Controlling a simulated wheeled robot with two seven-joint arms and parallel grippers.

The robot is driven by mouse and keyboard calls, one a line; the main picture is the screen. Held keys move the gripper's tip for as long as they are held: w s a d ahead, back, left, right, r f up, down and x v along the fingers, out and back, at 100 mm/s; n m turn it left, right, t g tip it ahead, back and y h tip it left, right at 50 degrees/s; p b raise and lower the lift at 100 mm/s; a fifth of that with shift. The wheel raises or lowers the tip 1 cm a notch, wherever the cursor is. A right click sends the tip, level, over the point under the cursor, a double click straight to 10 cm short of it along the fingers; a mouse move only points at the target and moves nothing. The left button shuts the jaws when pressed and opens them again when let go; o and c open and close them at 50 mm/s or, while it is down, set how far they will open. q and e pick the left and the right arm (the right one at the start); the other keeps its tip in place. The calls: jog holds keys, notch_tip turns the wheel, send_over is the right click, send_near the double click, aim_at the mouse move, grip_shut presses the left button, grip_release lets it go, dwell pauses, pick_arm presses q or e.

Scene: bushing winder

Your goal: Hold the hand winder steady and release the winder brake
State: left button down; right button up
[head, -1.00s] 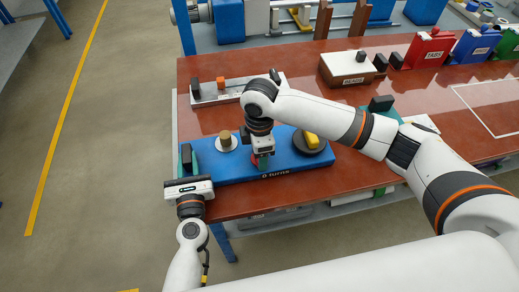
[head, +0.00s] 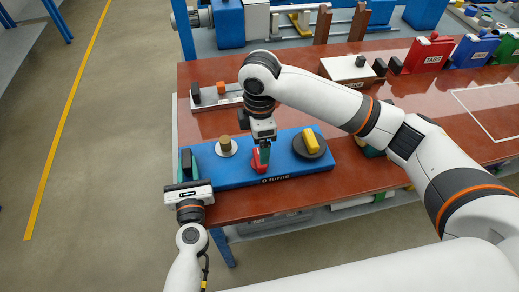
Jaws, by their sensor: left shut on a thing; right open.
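The hand winder is a long blue base (head: 222,178) near the table's front edge. It carries a wooden knob on a white disc (head: 226,147), a red brake part (head: 257,166) and a dark disc with a yellow handle (head: 312,141). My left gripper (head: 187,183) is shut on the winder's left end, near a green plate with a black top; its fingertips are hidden. My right gripper (head: 264,152) points down, open, just above and beside the red part. It hides some of that part, and I cannot tell whether they touch.
Behind the winder lies a grey rail fixture (head: 208,101) with an orange block. A white-topped wooden box (head: 348,68) and red, blue and green holders stand at the back right. The brown tabletop (head: 440,110) has free room at right.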

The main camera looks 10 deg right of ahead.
notch_tip(320, 180, up, 5)
jog(key=shift+r, duration=0.1)
dwell(0.4)
pick_arm(q)
jog(key=c, duration=1.1)
grip_release()
